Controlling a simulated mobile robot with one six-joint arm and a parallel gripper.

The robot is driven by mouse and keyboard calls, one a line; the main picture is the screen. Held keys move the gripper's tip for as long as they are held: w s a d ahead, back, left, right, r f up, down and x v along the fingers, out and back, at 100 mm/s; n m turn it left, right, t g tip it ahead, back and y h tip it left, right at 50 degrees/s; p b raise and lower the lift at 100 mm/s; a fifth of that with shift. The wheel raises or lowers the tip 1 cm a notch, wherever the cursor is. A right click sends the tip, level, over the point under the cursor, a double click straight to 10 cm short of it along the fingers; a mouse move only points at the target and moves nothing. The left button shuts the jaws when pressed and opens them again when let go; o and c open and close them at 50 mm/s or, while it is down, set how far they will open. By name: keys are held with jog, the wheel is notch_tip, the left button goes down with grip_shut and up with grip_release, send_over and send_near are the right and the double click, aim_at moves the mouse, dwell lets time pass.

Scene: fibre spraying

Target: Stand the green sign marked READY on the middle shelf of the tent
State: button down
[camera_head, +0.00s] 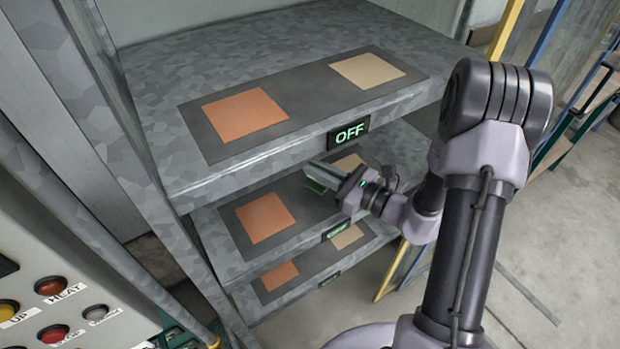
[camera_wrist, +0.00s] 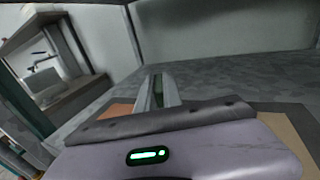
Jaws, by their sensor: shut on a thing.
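My gripper (camera_head: 322,172) reaches in over the right part of the middle shelf (camera_head: 205,222), below the top shelf. It is shut on a thin piece whose green edge, the green sign (camera_head: 316,187), shows just under the fingers. Most of the sign is hidden by the fingers, and its lettering cannot be read. I cannot tell whether the sign touches the shelf. In the wrist view the closed fingers (camera_wrist: 158,92) point into the shelf space. The middle shelf has an orange square (camera_head: 264,217) at left and a tan square (camera_head: 350,163) at right, partly behind my gripper.
The top shelf (camera_head: 160,75) overhangs my gripper, with a lit OFF label (camera_head: 348,133) on its front edge. A lower shelf (camera_head: 245,300) is below. A button panel (camera_head: 85,300) stands at lower left. Yellow and blue posts (camera_head: 506,28) stand at right.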

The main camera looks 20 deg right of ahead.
aim_at(311, 179)
jog(key=shift+w+a, duration=0.35)
jog(key=shift+w, duration=0.05)
jog(key=shift+w+a+f+b, duration=0.15)
jog(key=shift+f+b, duration=0.5)
jog(key=shift+f, duration=0.35)
jog(key=shift+w+a+f+b, duration=0.15)
jog(key=shift+f+b, duration=0.45)
jog(key=shift+f, duration=0.35)
jog(key=c, duration=1.5)
grip_release()
jog(key=shift+r, duration=0.1)
